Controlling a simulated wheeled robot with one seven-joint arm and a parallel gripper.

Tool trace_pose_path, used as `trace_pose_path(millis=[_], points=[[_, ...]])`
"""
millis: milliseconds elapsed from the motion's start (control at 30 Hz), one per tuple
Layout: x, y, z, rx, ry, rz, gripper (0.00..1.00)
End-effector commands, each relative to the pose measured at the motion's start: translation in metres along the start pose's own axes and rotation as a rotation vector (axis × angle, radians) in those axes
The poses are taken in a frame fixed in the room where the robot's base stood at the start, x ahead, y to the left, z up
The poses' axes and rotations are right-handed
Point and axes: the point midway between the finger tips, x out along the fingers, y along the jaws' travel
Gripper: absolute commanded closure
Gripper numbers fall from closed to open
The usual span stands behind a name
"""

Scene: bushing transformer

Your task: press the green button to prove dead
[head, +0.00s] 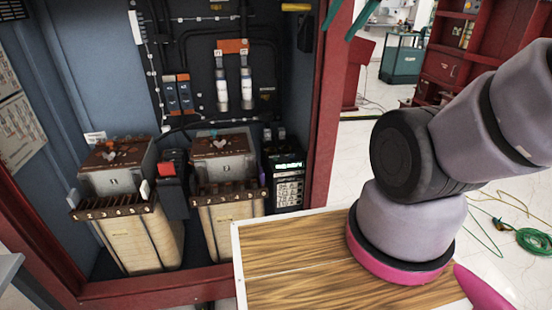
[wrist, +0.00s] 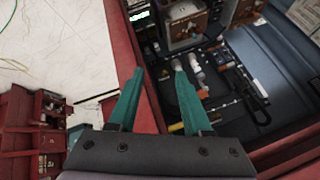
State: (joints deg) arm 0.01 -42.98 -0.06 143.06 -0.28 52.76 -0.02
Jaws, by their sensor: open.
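I cannot make out a green button for certain in either view. A black meter (head: 287,187) with a lit green display and a keypad stands at the right of the cabinet floor. Its lit display also shows at the top of the wrist view (wrist: 139,16). My gripper (wrist: 157,68) is open and empty, its two teal fingers apart. Its fingers also show at the top edge of the head view (head: 346,18), by the cabinet's right post, well above the meter. In the wrist view the fingers point toward the cabinet interior and touch nothing visible.
Two ribbed transformers (head: 136,232) (head: 229,222) stand left of the meter, with a dark red-topped unit (head: 172,182) between them. White cylinders (head: 222,88) and blue breakers (head: 178,95) are on the back panel. The red frame (head: 322,120) borders the opening.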

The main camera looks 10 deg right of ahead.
Motion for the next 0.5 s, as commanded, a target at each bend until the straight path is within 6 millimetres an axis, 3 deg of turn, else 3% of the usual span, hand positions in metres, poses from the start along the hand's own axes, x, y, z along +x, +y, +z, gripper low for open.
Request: trace_pose_path(millis=[33,100,133,500], points=[[0.0000,0.0000,0.0000,0.000,0.000,0.000,0.69],[0.0000,0.0000,0.0000,0.000,0.000,0.000,0.96],[0.0000,0.0000,0.0000,0.000,0.000,0.000,1.00],[0.0001,0.0000,0.0000,0.000,0.000,0.000,1.00]])
